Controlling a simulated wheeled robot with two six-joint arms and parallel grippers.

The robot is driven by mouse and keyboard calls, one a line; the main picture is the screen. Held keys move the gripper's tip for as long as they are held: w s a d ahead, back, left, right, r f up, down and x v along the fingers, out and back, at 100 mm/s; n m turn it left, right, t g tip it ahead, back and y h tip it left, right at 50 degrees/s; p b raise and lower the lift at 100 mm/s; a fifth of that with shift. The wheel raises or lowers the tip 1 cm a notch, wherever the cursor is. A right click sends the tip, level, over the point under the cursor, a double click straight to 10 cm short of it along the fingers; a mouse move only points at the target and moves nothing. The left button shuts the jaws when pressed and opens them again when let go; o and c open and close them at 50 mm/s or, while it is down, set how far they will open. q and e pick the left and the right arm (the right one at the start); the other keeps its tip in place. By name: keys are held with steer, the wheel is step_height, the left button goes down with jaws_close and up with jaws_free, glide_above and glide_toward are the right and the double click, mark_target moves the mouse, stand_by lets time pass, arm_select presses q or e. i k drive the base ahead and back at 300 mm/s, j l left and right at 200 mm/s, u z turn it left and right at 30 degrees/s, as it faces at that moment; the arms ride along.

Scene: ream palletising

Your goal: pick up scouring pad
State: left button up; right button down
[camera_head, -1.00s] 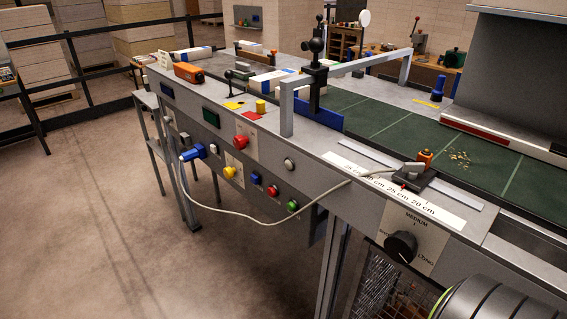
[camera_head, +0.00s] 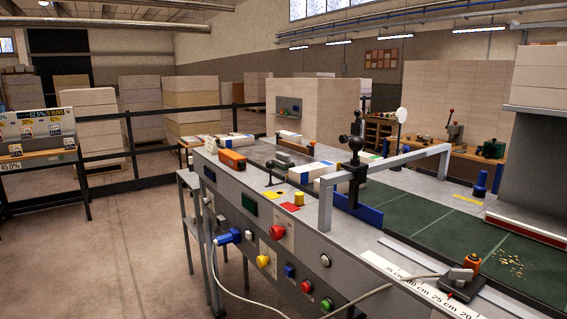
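I cannot make out a scouring pad for sure in the head view. Neither of my grippers is in view.
A long grey machine with a green belt (camera_head: 420,222) runs across the right. A metal frame (camera_head: 326,200) and a cable (camera_head: 370,292) stand out on its near side. Paper stacks (camera_head: 190,105) stand behind a dark railing. The floor at left is clear.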

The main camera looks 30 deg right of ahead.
mark_target(282, 161)
steer(key=i+j+z, duration=0.15)
steer(key=i, duration=1)
